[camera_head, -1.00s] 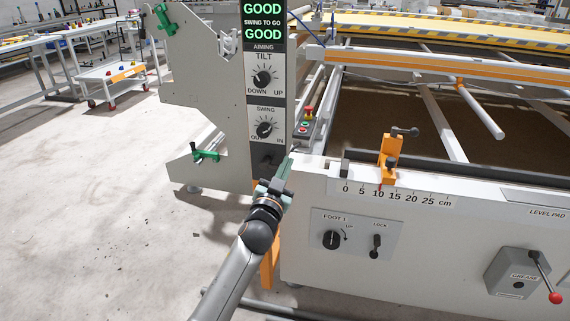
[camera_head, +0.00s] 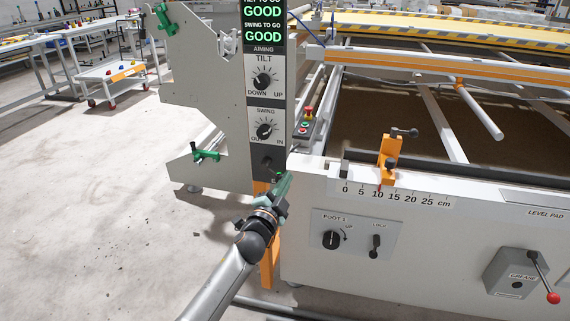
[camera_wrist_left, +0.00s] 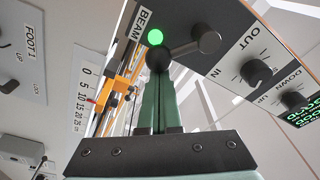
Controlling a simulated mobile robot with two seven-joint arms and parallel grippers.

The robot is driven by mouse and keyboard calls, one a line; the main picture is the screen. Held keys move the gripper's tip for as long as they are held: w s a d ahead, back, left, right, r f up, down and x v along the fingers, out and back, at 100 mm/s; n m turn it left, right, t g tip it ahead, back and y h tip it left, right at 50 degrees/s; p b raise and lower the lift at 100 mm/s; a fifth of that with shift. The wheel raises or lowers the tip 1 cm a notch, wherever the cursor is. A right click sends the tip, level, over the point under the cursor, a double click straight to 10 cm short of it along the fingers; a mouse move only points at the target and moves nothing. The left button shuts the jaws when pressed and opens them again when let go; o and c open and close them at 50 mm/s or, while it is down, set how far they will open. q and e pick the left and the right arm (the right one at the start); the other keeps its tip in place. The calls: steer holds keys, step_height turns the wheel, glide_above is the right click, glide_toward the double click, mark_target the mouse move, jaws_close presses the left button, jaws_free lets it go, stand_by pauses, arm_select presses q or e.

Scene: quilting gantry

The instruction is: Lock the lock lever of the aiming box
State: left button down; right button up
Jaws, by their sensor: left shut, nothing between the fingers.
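The aiming box (camera_head: 266,105) is the tall dark panel with TILT and SWING knobs and green GOOD readouts; it also shows in the left wrist view (camera_wrist_left: 232,80). Its dark lock lever (camera_head: 267,163) sits low on the panel, below the SWING knob. In the left wrist view the lever (camera_wrist_left: 207,41) has rounded ends and lies roughly crosswise just beyond my fingertips. My left gripper (camera_head: 282,180) is shut and empty, with its green fingers (camera_wrist_left: 158,90) pointing at the lever's left end. I cannot tell whether they touch. My right gripper is not in view.
A green lamp (camera_wrist_left: 155,37) glows beside the BEAM label. The white frame (camera_head: 320,185) with its centimetre scale stands just right of my gripper. An orange clamp (camera_head: 389,160) sits on its rail. An orange post (camera_head: 267,262) is below. Open floor lies to the left.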

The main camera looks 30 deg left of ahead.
arm_select(q)
steer(key=a+f+m, duration=0.1)
steer(key=m, duration=0.2)
steer(key=a+f+m+g+p, duration=0.1)
steer(key=m, duration=0.2)
steer(key=a+f+m+p, duration=0.1)
steer(key=m, duration=0.2)
steer(key=shift+s+a+f+m, duration=0.3)
steer(key=shift+s+a+f, duration=0.05)
steer(key=shift+s+a, duration=0.05)
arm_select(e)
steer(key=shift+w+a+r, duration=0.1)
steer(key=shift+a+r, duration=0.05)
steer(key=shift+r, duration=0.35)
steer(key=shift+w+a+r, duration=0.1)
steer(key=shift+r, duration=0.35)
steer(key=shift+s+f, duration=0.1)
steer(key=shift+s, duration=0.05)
arm_select(q)
steer(key=shift+w+d+f, duration=0.1)
steer(key=shift+d, duration=0.05)
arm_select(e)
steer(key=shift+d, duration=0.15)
